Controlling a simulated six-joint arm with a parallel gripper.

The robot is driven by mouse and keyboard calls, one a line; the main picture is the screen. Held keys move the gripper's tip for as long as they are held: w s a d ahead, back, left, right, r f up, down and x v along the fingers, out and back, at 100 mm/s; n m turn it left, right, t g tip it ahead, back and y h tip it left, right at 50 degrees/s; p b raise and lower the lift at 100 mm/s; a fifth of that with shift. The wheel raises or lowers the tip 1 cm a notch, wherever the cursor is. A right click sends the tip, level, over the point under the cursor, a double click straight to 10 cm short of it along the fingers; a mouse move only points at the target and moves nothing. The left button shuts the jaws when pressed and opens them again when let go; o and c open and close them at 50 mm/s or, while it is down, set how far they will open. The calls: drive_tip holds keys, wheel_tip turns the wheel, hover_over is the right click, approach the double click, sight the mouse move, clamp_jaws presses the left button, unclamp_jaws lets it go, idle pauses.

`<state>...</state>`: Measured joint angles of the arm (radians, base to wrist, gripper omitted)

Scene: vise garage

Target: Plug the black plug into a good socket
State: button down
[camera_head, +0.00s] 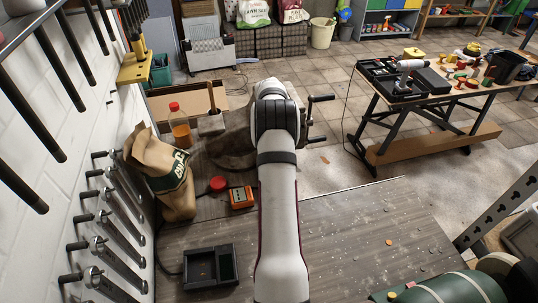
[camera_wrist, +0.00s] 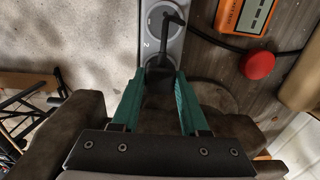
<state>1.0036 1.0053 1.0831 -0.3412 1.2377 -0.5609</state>
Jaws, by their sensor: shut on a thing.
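My gripper (camera_wrist: 158,84) has green fingers, shut on the black plug (camera_wrist: 159,72) between their tips in the wrist view. A thin black bent piece runs up from the plug over a round socket. The grey socket strip (camera_wrist: 181,44) lies beyond the fingertips, with a figure 2 beside that socket. Whether the plug touches the strip cannot be told. Other sockets are hidden or out of view. In the head view my own arm hides the gripper, the plug and the strip.
An orange meter (camera_head: 241,197) and a red round knob (camera_head: 218,184) lie left of my arm. A paper bag (camera_head: 165,178), an orange bottle (camera_head: 180,130) and a black tray (camera_head: 211,266) stand further left. The bench (camera_head: 350,235) right of my arm is mostly clear.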

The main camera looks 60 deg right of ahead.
drive_tip(key=shift+f, duration=0.6)
idle(0.6)
drive_tip(key=shift+c, duration=1.7)
unclamp_jaws()
wheel_tip(320, 180, up, 16)
drive_tip(key=shift+f, duration=0.15)
